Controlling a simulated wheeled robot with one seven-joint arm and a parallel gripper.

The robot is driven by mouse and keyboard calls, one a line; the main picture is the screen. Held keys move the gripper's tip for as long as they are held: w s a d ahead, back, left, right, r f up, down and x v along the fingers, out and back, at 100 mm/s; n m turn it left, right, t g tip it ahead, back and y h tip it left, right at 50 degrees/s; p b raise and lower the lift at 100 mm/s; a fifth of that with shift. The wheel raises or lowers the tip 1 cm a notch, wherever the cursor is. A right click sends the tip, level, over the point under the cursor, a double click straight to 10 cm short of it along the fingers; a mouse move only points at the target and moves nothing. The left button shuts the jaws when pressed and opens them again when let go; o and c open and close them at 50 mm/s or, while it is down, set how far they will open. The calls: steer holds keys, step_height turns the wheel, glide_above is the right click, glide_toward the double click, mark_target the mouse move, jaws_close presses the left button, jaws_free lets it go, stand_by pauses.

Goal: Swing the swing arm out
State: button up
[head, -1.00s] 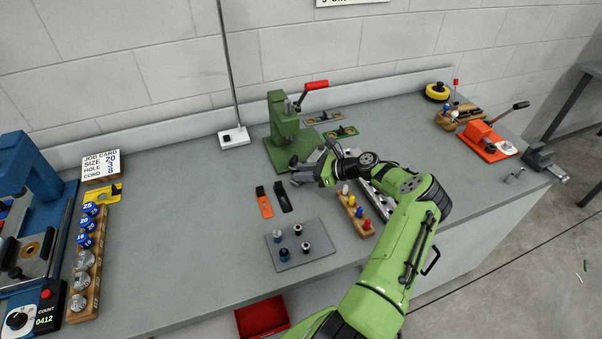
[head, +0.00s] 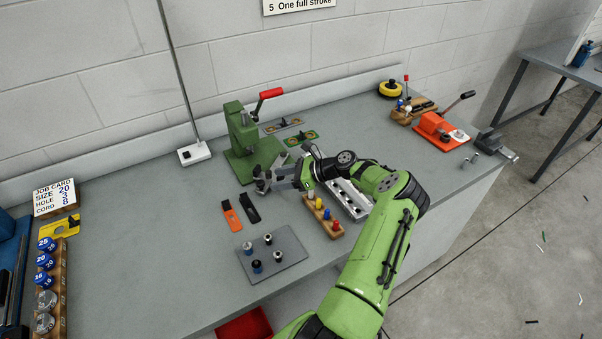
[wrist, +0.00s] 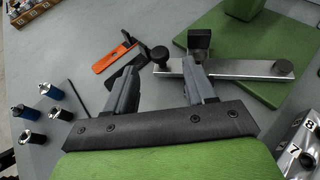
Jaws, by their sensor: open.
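The green press (head: 240,135) with a red-handled lever stands on the bench. The swing arm (wrist: 235,69) is a flat silver bar with a black knob near each end, and its right part lies over the press's green base (wrist: 262,88). In the head view it is small and partly hidden by my gripper (head: 268,180). In the wrist view my gripper (wrist: 160,68) is open, its fingers pointing at the bar's left end. The left knob (wrist: 160,54) appears between the fingertips, with the right finger overlapping the bar. I cannot tell whether they touch.
Orange and black strips (head: 230,214) lie left of my gripper. A grey plate (head: 285,268) with several small posts is nearer the front edge. A wooden peg block (head: 333,229) and silver rail (head: 349,203) lie close under my arm.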

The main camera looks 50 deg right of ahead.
steer(key=v, duration=1.1)
steer(key=shift+p, duration=0.3)
steer(key=shift+c, duration=0.2)
